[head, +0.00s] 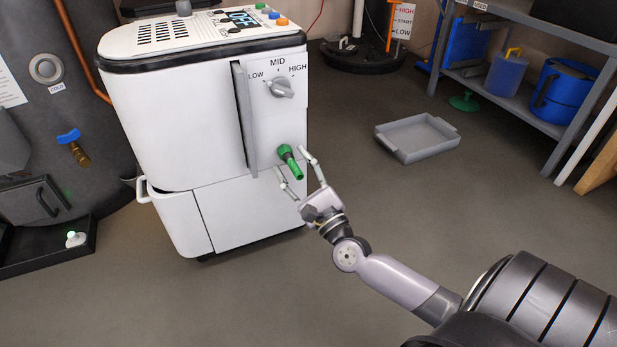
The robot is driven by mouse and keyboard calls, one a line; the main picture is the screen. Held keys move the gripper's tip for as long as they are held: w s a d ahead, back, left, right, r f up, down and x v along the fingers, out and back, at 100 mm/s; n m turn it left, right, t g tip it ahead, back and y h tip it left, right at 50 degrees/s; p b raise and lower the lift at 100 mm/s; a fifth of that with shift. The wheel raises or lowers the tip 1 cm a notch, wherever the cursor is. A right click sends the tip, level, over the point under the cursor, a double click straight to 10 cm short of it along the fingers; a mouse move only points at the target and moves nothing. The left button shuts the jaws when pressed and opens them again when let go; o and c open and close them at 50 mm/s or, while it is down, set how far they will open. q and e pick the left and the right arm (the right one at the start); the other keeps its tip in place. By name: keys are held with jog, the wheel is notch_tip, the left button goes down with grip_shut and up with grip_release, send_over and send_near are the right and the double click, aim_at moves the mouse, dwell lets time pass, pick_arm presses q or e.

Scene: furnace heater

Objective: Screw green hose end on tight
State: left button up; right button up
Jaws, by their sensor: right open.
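The green hose end (292,164) sits at the front panel of the white heater unit (180,115), below the LOW–MID–HIGH knob (282,88). It points out and down from the panel. How far it is screwed on cannot be told. My right gripper (294,167) is open, with one finger on each side of the hose end in the picture. Whether either finger touches it is not clear. My left gripper is not in view.
A grey tray (417,138) lies on the floor to the right. A metal shelf (500,95) with blue containers stands at the right. A dark tank with a blue-handled valve (73,146) stands at the left. The floor in front of the heater is clear.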

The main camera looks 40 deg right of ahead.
jog(key=v, duration=1)
jog(key=shift+s, duration=0.3)
jog(key=shift+a, duration=0.1)
